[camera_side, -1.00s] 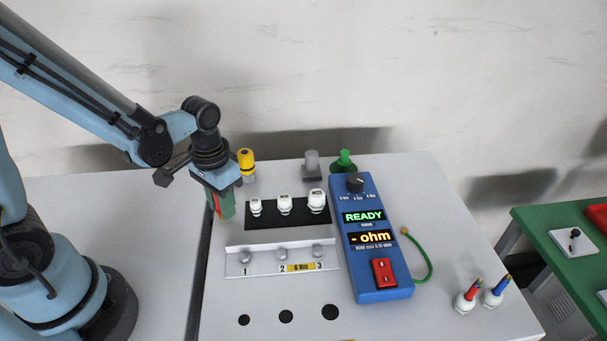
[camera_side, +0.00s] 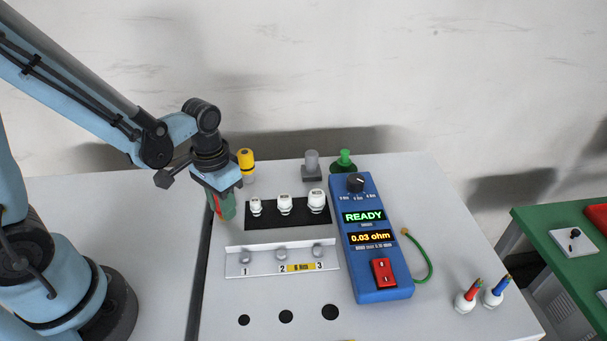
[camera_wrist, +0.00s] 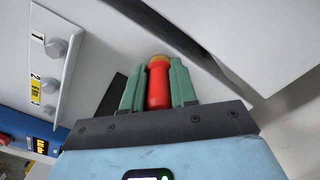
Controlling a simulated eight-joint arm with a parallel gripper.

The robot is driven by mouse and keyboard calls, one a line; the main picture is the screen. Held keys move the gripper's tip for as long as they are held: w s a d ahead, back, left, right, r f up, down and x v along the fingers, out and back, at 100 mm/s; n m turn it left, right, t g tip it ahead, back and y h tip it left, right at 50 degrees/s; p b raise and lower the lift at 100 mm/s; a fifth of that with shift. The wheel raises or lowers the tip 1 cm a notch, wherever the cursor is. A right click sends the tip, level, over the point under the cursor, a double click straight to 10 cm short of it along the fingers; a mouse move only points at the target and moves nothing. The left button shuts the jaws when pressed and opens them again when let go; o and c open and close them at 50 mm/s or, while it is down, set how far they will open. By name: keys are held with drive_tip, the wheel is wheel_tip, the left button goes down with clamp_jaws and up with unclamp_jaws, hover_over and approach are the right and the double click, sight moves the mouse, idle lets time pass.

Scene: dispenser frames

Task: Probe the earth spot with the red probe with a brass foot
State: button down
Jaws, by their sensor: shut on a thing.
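My gripper (camera_side: 222,208) is low at the table's left edge, left of the black strip. Its green fingers are shut on the red probe (camera_wrist: 158,88), also seen in the wrist view. A sliver of red shows between the fingers in the side view. The brass foot (camera_wrist: 160,59) shows at the probe's far end, against the pale table top. The earth spot is not distinguishable; the fingers and foot may cover it. The blue meter (camera_side: 378,284) reads READY and 0.03 ohm.
A black strip (camera_side: 262,224) holds several white pieces close to the gripper's right. A yellow-topped piece (camera_side: 246,160) stands behind it. A numbered rail (camera_side: 262,269) with knobs lies in front. A green lead (camera_side: 429,265) curves beside the meter.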

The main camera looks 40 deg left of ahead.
drive_tip(key=shift+r, duration=2.9)
